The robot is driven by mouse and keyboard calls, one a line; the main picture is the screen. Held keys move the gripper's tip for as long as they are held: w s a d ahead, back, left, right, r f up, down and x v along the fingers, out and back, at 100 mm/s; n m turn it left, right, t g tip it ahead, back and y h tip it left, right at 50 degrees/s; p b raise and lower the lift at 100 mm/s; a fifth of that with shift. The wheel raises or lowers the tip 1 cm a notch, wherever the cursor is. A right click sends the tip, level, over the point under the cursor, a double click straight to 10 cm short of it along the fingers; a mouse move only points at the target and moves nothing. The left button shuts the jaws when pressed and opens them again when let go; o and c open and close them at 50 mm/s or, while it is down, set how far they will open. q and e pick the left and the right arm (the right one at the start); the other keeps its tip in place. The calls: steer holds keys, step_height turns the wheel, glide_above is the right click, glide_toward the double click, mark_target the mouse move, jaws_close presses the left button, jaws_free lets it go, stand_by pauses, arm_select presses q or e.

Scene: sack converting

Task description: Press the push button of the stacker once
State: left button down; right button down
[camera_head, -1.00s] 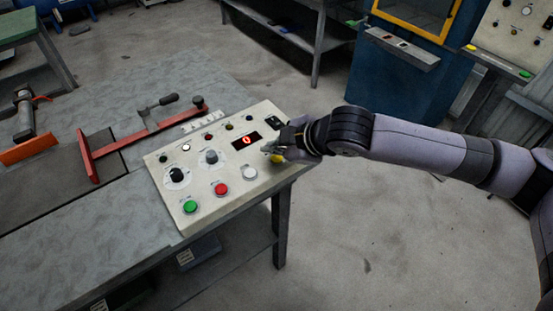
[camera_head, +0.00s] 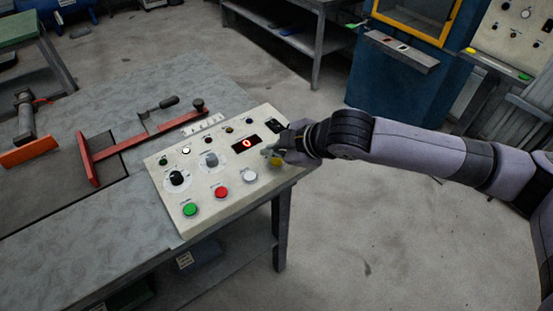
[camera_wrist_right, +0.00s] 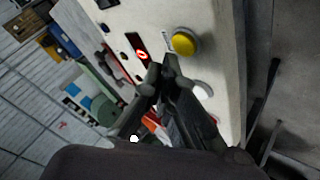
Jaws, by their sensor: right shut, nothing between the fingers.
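The stacker's control panel (camera_head: 205,208) is a pale sloped box on the grey table. It carries a green button (camera_head: 190,208), a red button (camera_head: 221,189), a white button (camera_head: 249,174), dark knobs and a red display (camera_head: 246,143) that seems to read 0. A yellow push button (camera_head: 277,160) sits at the panel's right end, partly covered by my right gripper (camera_head: 268,152). In the right wrist view the yellow button (camera_wrist_right: 185,44) is clear, just beyond and to the right of the shut, empty fingertips (camera_wrist_right: 164,72). I cannot tell contact. My left gripper is out of view.
A red-framed lever tool (camera_head: 140,140) lies on the table (camera_head: 100,215) left of the panel. An orange-bladed tool (camera_head: 28,150) is at the far left. A blue machine (camera_head: 400,90) stands behind.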

steer(key=shift+f, duration=0.1)
steer(key=shift+f, duration=0.3)
